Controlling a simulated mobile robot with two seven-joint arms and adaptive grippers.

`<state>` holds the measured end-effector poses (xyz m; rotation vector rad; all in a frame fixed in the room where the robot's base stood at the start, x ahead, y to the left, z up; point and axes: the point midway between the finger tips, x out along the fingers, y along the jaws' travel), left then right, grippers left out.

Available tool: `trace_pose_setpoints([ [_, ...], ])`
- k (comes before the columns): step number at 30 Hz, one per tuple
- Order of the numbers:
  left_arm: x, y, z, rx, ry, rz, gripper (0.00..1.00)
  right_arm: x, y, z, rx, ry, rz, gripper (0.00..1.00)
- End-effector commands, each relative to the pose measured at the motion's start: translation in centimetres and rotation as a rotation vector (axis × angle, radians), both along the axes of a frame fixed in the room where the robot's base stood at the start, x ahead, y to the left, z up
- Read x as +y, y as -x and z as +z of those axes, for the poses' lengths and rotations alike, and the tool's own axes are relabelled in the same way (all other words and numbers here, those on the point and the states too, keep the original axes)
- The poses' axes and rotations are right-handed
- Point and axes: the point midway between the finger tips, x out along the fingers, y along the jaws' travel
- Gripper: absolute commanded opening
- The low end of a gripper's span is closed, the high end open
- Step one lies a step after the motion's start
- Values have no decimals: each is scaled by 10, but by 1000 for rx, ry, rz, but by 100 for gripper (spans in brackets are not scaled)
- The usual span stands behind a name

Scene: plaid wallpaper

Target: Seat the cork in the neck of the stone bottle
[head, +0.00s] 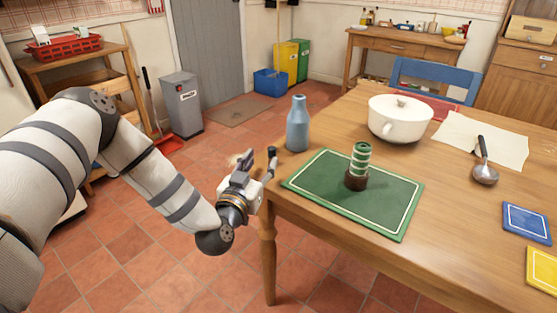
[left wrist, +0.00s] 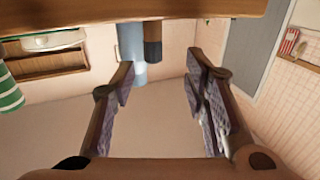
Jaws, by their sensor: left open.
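The blue-grey stone bottle (head: 298,125) stands upright near the left edge of the table. It also shows in the left wrist view (left wrist: 130,42), where the picture is upside down. There a short brown and grey cylinder (left wrist: 153,45), seemingly the cork, appears beside the bottle and partly in front of it. In the head view I cannot clearly tell it from a dark fingertip. My left gripper (head: 258,158) is open and empty off the table's left corner, left of the bottle. Its fingers (left wrist: 160,78) point toward the cylinder, which lies beyond the tips. My right gripper is not in view.
A green mat (head: 390,213) bears a green-and-white striped piece in a brown base (head: 356,181). A lidded white pot (head: 400,122), a ladle (head: 486,174) and paper are behind and right. Blue (head: 526,223) and yellow cards lie at the right. The table's front edge is clear.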

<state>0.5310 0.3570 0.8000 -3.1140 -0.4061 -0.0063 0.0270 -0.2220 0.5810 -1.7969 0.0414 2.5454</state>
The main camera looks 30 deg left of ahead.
Motion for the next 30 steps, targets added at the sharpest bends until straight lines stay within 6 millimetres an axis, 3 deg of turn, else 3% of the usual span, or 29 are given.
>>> trace_pose_setpoints([
  [12,10,-64,-2,5,0,-2,41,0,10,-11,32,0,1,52],
  [19,10,-68,1,4,2,-4,41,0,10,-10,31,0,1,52],
  [20,10,-68,1,4,2,-4,39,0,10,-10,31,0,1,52],
  [24,10,-68,1,4,2,-4,9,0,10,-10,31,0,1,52],
  [25,10,-68,1,4,2,-4,6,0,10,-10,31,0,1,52],
  [30,10,-67,1,5,2,-4,5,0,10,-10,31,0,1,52],
])
